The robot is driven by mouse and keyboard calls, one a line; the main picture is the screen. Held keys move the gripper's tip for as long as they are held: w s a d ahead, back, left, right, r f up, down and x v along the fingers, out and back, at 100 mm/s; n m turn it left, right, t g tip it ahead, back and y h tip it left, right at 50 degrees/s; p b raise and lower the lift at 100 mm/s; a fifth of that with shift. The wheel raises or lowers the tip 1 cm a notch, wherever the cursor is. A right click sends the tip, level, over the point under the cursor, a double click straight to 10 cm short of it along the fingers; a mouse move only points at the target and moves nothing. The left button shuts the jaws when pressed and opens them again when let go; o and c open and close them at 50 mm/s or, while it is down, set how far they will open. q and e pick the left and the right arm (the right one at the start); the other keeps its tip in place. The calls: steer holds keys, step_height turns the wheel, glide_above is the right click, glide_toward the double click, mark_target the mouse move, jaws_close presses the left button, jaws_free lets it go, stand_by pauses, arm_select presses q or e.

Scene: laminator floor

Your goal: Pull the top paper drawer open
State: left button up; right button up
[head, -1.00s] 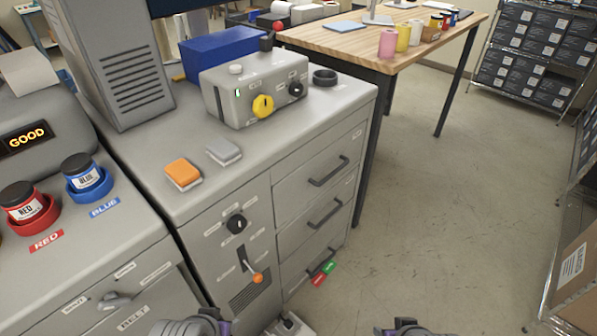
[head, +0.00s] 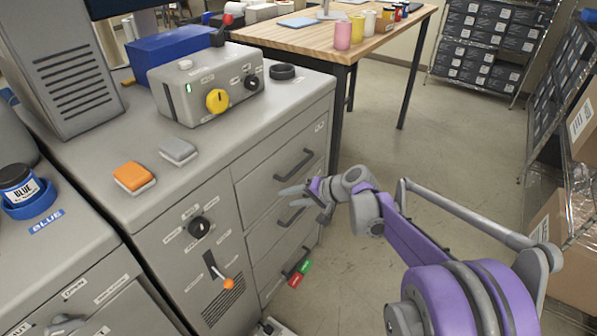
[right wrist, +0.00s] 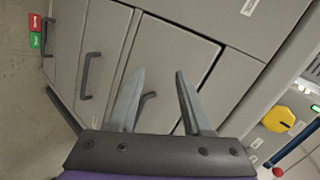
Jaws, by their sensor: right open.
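The top paper drawer (head: 262,178) is the upper of three grey drawers in the cabinet and looks shut. Its dark bar handle (head: 294,166) shows in the head view. In the right wrist view the top drawer's handle (right wrist: 147,104) lies between the fingers as seen, partly hidden behind the left finger. My right gripper (head: 285,196) is open and empty in front of the drawers, its fingers pointing at the cabinet front. It also shows in the right wrist view (right wrist: 158,76). I see no contact with the handle. My left gripper is not in view.
The middle drawer handle (head: 291,217) and bottom handle (head: 296,262) are below, with red and green tags (head: 299,273) at the bottom one. A control box (head: 205,85) stands on the cabinet. A wooden table (head: 300,38) is behind. Shelves with boxes line the right; the floor between is clear.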

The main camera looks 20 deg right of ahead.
steer(key=w+d+f+m+t+b, duration=0.1)
steer(key=w+d+f+m+t, duration=0.1)
steer(key=w+d, duration=0.45)
steer(key=m+t+y+b, duration=0.1)
steer(key=m+t, duration=0.1)
steer(key=t, duration=0.1)
glide_toward(299, 165)
steer(key=x, duration=1)
steer(key=shift+f, duration=0.4)
steer(key=shift+s, duration=0.1)
jaws_close()
